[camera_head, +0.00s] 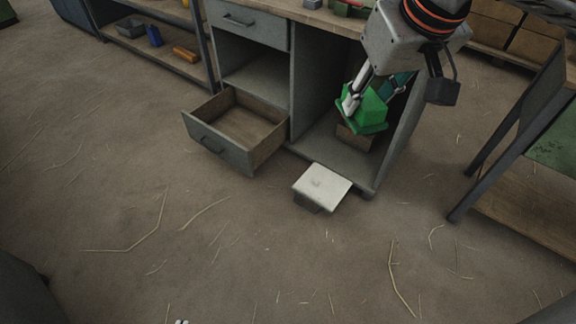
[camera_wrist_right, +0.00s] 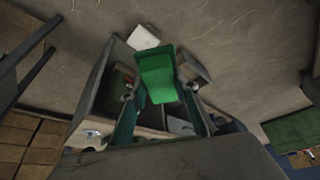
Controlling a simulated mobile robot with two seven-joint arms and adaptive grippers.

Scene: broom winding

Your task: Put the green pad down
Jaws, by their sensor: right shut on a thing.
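The green pad (camera_head: 368,112) is a thick green block between the fingers of my right gripper (camera_head: 372,96). My right gripper is shut on it, and it is held in front of the bench's open right bay. In the right wrist view the pad (camera_wrist_right: 157,72) sits between the two fingers (camera_wrist_right: 158,100). A brownish block shows just below the pad in the head view, partly hidden by it. I cannot tell whether the pad touches it.
The workbench (camera_head: 303,75) has a lower drawer (camera_head: 220,155) pulled open. A box with a pale top (camera_head: 322,182) stands on the floor before the bay. A dark-legged table (camera_head: 520,130) is at right. The foreground floor is clear except for straw.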

